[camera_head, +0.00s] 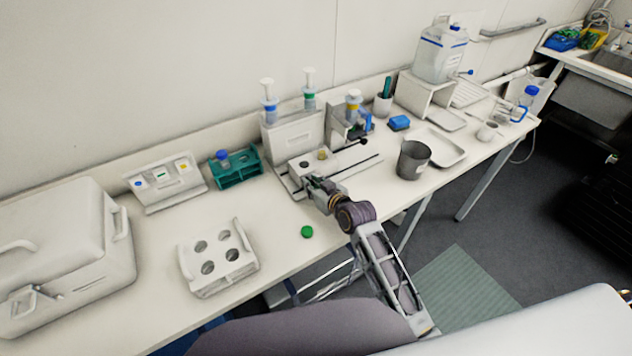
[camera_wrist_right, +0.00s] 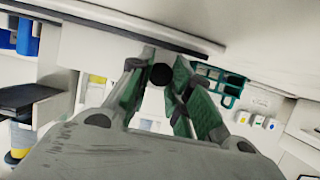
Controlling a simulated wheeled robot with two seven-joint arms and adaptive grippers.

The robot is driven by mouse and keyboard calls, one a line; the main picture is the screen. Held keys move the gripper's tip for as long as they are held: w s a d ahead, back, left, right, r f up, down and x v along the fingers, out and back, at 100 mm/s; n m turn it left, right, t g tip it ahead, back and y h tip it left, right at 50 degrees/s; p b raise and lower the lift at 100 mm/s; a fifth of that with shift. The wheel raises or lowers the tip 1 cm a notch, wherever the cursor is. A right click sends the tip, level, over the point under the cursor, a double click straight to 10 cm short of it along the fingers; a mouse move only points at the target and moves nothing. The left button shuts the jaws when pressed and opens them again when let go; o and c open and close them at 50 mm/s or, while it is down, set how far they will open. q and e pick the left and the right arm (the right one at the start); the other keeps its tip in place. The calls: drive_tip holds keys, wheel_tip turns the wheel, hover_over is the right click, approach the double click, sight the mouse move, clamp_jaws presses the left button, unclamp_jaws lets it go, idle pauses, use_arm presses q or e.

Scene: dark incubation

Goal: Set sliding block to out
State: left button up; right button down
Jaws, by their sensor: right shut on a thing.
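The sliding block (camera_head: 305,165) is white, with a dark hole and a tan-topped piece on its top. It sits on the low white base in front of the dispenser stand (camera_head: 296,138). My right gripper (camera_head: 313,181) is at the block's front side, and its fingertips are partly hidden by the wrist in the head view. In the right wrist view, the green-padded fingers (camera_wrist_right: 168,84) close around a dark round knob (camera_wrist_right: 160,75). Whether the knob belongs to the block is hard to see. My left gripper is in neither view.
A dark track (camera_head: 357,169) runs right of the block. A grey beaker (camera_head: 413,160) and a white tray (camera_head: 446,150) stand further right. A green cap (camera_head: 307,232) lies near the front edge. A white four-hole rack (camera_head: 240,272) and teal rack (camera_head: 237,174) are left.

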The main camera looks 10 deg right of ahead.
drive_tip(key=shift+s+a+p, duration=0.3)
drive_tip(key=shift+a+p, duration=0.05)
drive_tip(key=shift+a, duration=0.6)
drive_tip(key=c, duration=1.3)
unclamp_jaws()
drive_tip(key=shift+s+a, duration=0.1)
drive_tip(key=shift+a, duration=0.05)
drive_tip(key=shift+o, duration=0.2)
drive_tip(key=shift+d, duration=0.2)
drive_tip(key=v, duration=1.1)
drive_tip(key=shift+s+r, duration=0.25)
drive_tip(key=shift+s, duration=0.1)
drive_tip(key=shift+s+d, duration=0.1)
